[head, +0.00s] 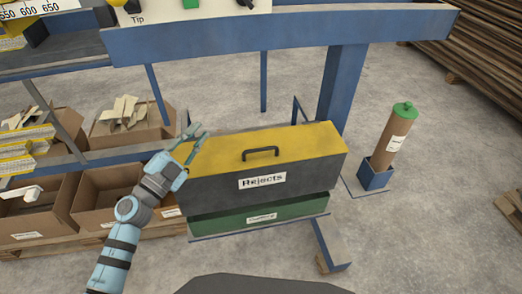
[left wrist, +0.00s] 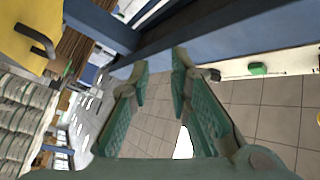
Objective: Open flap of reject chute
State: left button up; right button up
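The reject chute is a dark grey box (head: 215,190) with a "Rejects" label, in the middle of the head view. Its yellow flap (head: 307,142) lies down over the top. A black handle (head: 261,152) stands up from the flap. In the left wrist view the yellow flap (left wrist: 18,40) and the black handle (left wrist: 36,38) show at the upper left, off to the side of the fingers. My left gripper (head: 202,131) is by the flap's left back end, left of the handle. Its fingers (left wrist: 160,62) are apart with nothing between them. My right gripper is not in view.
A green box (head: 306,209) sits under the chute. Blue frame beams (head: 290,35) run behind and above it. Cardboard boxes (head: 105,197) stand on the left rack. A brown tube with a green cap (head: 404,108) stands at the right. Open floor lies on the right.

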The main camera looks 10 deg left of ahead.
pick_arm(q)
notch_tip(320, 180, down, 2)
jog(key=d+m+g+h, duration=0.3)
jog(key=m, duration=0.1)
jog(key=m+g, duration=0.3)
jog(key=g, duration=0.3)
send_near(258, 150)
jog(key=shift+h, duration=0.3)
jog(key=b+x, duration=0.1)
jog(key=x, duration=0.2)
jog(key=b+x, duration=0.1)
jog(key=x, duration=0.3)
jog(key=b+x, duration=0.1)
jog(key=x, duration=0.3)
jog(key=shift+a+f, duration=0.2)
jog(key=shift+f, duration=0.1)
jog(key=shift+w+d, duration=0.1)
grip_shut()
